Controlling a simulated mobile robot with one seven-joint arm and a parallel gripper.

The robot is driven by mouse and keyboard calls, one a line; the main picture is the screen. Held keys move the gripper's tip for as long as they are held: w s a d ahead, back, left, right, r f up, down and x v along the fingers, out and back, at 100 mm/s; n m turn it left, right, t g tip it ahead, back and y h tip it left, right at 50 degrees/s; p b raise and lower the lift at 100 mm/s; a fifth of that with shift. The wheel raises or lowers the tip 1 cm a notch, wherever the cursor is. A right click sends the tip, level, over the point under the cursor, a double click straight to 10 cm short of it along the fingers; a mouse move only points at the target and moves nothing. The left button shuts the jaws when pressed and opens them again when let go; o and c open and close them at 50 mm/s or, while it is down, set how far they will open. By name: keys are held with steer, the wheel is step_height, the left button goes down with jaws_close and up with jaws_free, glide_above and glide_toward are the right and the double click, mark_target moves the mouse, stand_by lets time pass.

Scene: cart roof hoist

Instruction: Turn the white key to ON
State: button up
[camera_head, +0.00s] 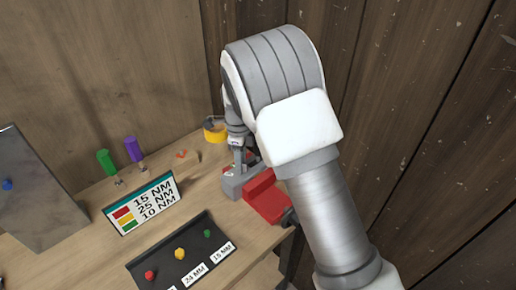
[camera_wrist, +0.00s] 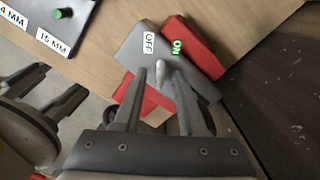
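The white key (camera_wrist: 162,72) stands on a grey block (camera_wrist: 140,49) in the wrist view. Its rounded top lies between the OFF label (camera_wrist: 149,42) and the green ON label (camera_wrist: 177,47). My gripper (camera_wrist: 162,84) is open, with one finger on each side of the key in the picture. I see gaps beside the key; whether a finger touches it I cannot tell. In the head view my gripper (camera_head: 240,158) points down over the grey block (camera_head: 232,187); the key is hidden there.
Red vise-like parts (camera_head: 266,197) adjoin the block. A torque sign (camera_head: 141,204) and a black panel with coloured knobs (camera_head: 208,236) are to the left. Green (camera_head: 106,162) and purple (camera_head: 133,149) handled tools stand behind. A wooden wall is close behind and right.

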stand_by(0.4)
step_height(320, 180, up, 7)
steer(key=p, duration=0.5)
stand_by(0.4)
